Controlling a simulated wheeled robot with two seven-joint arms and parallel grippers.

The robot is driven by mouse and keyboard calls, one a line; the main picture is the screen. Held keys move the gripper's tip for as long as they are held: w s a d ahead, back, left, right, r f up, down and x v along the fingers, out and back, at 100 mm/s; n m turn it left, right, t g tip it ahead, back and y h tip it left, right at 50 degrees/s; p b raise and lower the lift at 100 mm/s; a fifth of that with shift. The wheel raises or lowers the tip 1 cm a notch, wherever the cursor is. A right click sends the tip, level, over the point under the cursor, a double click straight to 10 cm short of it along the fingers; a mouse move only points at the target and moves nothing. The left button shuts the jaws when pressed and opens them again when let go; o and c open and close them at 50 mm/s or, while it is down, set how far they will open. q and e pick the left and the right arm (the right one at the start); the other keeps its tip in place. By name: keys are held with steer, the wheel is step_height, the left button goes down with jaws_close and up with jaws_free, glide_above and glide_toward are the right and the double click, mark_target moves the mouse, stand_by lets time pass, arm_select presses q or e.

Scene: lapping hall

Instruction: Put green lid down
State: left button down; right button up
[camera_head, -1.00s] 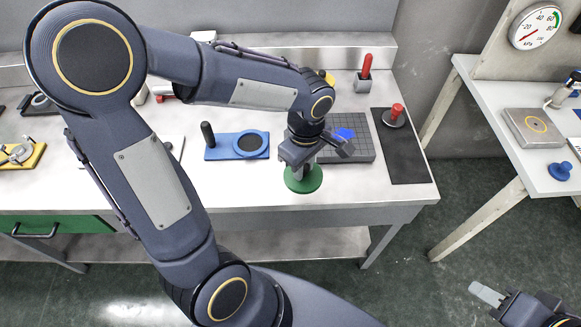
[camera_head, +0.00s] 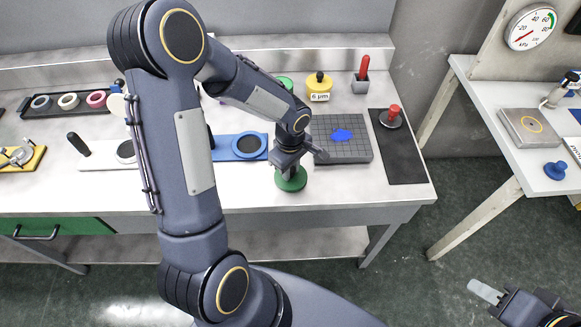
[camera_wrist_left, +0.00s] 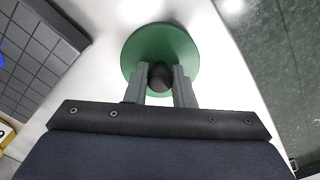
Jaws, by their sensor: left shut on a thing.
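The green lid (camera_head: 291,180) is a round green disc with a dark knob. It is at the front part of the white bench, left of the grey gridded plate. My left gripper (camera_head: 290,168) is above the lid, pointing down. In the left wrist view the fingers (camera_wrist_left: 159,84) are shut on the dark knob at the middle of the green disc (camera_wrist_left: 160,45). I cannot tell whether the disc touches the bench top. My right gripper (camera_head: 486,293) is at the lower right, away from the benches; its fingertips are only partly visible.
The grey gridded plate (camera_head: 340,150) with a blue patch is just right of the lid. A dark mat (camera_head: 405,165) with a red-knobbed piece (camera_head: 391,116) lies further right. A blue plate (camera_head: 225,148) is to the left. A yellow pot (camera_head: 319,86) and green round piece (camera_head: 285,82) stand behind.

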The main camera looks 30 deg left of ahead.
arm_select(q)
steer(key=shift+f, duration=0.2)
steer(key=c, duration=1.2)
jaws_free()
steer(key=shift+c, duration=0.2)
steer(key=shift+r, duration=0.15)
step_height(320, 180, up, 12)
steer(key=s+d+r+m+t+h, duration=0.1)
steer(key=s+r+m+t+h, duration=0.1)
steer(key=s+m, duration=0.5)
steer(key=s+d+r+m+t+h, duration=0.1)
steer(key=s+d+r+m+t, duration=0.1)
steer(key=s+m, duration=0.4)
steer(key=s+r+t, duration=0.1)
steer(key=s+r, duration=0.1)
steer(key=s, duration=0.2)
steer(key=shift+s+d+r+m+t+h, duration=0.2)
steer(key=shift+d+r+m+t+h, duration=0.1)
steer(key=shift+r+m+h, duration=0.1)
